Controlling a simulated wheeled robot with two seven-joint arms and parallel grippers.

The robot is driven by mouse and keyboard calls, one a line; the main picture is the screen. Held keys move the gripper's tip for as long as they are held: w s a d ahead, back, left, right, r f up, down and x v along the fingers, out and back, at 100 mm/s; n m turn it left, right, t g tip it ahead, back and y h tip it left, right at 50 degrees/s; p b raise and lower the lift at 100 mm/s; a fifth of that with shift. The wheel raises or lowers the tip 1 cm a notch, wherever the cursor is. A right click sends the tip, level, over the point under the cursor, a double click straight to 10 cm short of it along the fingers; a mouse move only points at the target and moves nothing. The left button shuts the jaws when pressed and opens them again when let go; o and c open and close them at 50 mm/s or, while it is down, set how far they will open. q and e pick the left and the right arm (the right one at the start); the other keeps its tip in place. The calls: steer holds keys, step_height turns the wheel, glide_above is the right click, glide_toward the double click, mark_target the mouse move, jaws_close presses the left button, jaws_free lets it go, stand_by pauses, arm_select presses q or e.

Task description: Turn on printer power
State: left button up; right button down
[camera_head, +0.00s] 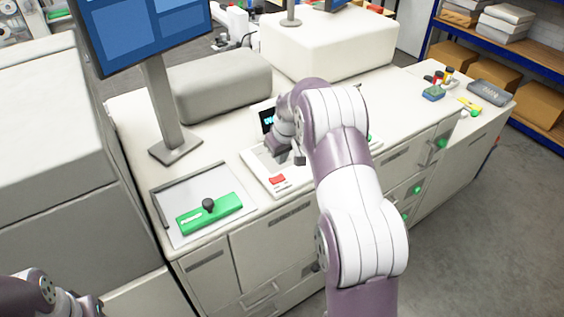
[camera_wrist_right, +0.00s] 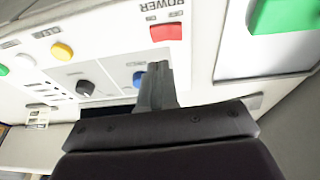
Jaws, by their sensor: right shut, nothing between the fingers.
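The printer control panel (camera_head: 257,167) sits on the white cabinet top. Its red power switch (camera_head: 277,181) is at the near left corner. In the right wrist view the red switch (camera_wrist_right: 166,32) lies beside the upside-down word POWER, with ON and OFF marks. My right gripper (camera_wrist_right: 158,68) is shut and empty, its fingertips just short of the switch in that picture; I cannot tell the height gap. In the head view my right arm hides much of the panel. Only part of my left arm shows at the lower left; its gripper is out of view.
In the right wrist view, a blue button (camera_wrist_right: 139,78), black knob (camera_wrist_right: 84,88) and yellow button (camera_wrist_right: 62,51) are near the fingers. A tray (camera_head: 161,198) with a green tool (camera_head: 210,214) lies left of the panel. A monitor (camera_head: 147,32) stands behind.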

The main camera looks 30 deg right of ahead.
arm_select(q)
step_height(320, 180, down, 4)
steer(key=shift+s+r+b, duration=0.1)
steer(key=shift+s+b, duration=0.05)
steer(key=shift+b, duration=1.1)
arm_select(e)
step_height(320, 180, up, 8)
steer(key=s+d, duration=0.2)
steer(key=shift+s+f, duration=0.15)
steer(key=shift+s, duration=0.15)
arm_select(q)
steer(key=shift+a, duration=0.1)
arm_select(e)
steer(key=shift+a, duration=0.1)
